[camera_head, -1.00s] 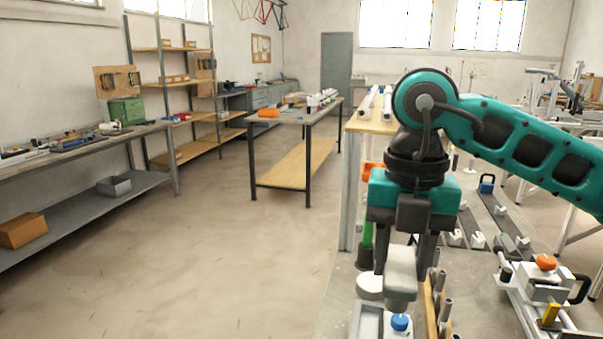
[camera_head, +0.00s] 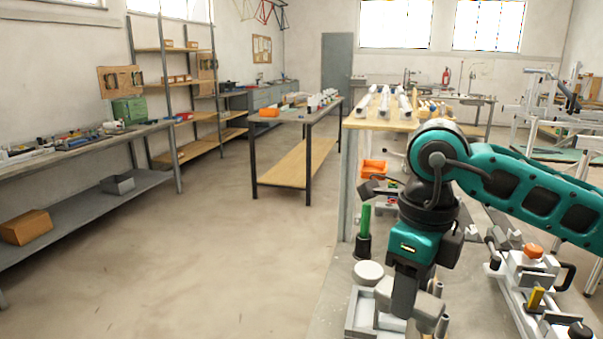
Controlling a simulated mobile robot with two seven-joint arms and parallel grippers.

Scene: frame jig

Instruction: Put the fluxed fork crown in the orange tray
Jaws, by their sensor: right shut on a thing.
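My right gripper (camera_head: 405,300) points down over the near bench, low beside a pale tray (camera_head: 360,322). It is shut on a pale grey piece (camera_head: 430,305), which looks like the fork crown; the fingers hide much of it. I cannot tell whether the piece touches anything below, or see any flux on it. The orange tray (camera_head: 374,168) is farther back, just left of my right arm, and is partly in view. My left gripper is not in view.
A green bottle (camera_head: 364,220) in a dark base and a white round pot (camera_head: 368,270) stand left of the gripper. A clamp fixture with an orange knob (camera_head: 532,251) is at right. A wooden-topped table (camera_head: 375,122) with tubes is behind. The floor at left is clear.

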